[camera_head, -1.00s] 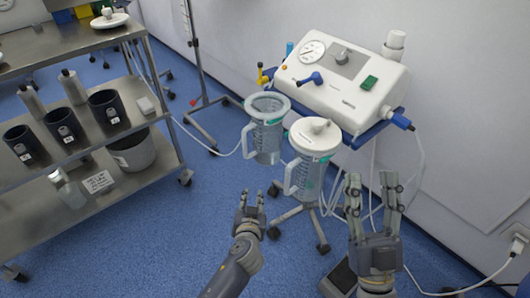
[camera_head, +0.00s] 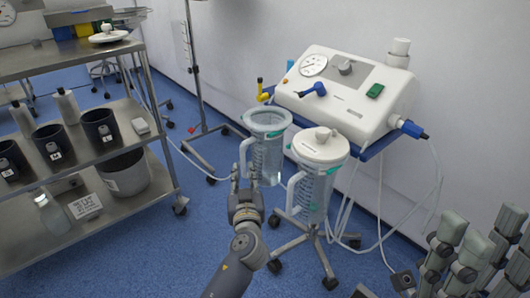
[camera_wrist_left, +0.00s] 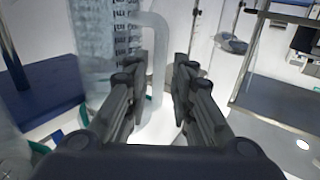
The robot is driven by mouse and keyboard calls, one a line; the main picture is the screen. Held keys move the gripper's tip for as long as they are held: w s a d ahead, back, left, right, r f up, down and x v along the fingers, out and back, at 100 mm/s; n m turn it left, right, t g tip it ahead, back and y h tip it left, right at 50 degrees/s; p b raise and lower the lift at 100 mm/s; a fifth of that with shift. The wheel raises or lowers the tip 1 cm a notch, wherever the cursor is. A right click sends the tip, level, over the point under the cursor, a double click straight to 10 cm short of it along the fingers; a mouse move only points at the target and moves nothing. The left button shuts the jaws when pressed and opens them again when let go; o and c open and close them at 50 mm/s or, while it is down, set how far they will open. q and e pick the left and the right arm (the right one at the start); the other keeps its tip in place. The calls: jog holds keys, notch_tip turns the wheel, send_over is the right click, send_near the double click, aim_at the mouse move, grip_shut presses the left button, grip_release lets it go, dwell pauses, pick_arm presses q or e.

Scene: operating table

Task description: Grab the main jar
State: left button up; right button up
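Two clear graduated jars with handles hang at the suction unit. The left jar (camera_head: 267,155) has an open top and its handle faces left. The right jar (camera_head: 318,180) has a white lid. I cannot tell which one is called the main jar. My left gripper (camera_head: 246,187) is at the lower handle of the open-topped jar. In the left wrist view a jar handle (camera_wrist_left: 157,55) stands just beyond and between the parted fingers (camera_wrist_left: 158,78), which are not closed on it.
The white suction unit (camera_head: 345,100) stands behind the jars, with a blue plug and hanging tubes on its right. A wheeled stand is below. A steel shelf cart (camera_head: 85,165) with dark cups stands at left.

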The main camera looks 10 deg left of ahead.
aim_at(243, 166)
pick_arm(q)
jog(key=b+x, duration=0.1)
jog(key=x, duration=0.4)
jog(key=shift+f, duration=0.15)
jog(key=shift+c, duration=0.6)
grip_shut()
jog(key=shift+r, duration=0.25)
